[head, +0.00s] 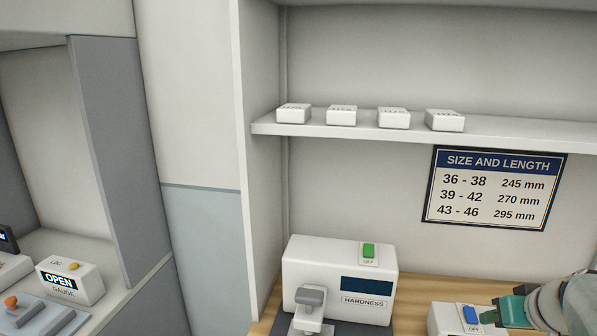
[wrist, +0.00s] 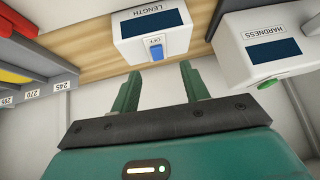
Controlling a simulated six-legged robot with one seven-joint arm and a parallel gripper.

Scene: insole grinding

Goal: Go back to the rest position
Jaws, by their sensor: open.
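My gripper (wrist: 162,88) is open in the wrist view, its two green fingers apart with nothing between them. The fingertips point toward the white length box (wrist: 152,34), just below its blue OFF switch (wrist: 156,52) in the picture. I cannot tell whether they touch it. In the head view my gripper (head: 508,310) shows only in part at the lower right, beside a white box with a blue switch (head: 471,314).
A white hardness device (head: 335,277) with a green switch stands left of my gripper. A shelf (head: 400,130) with several small white boxes is above, and a size chart (head: 495,187) hangs on the wall. A gauge box (head: 75,282) reading OPEN sits at the far left.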

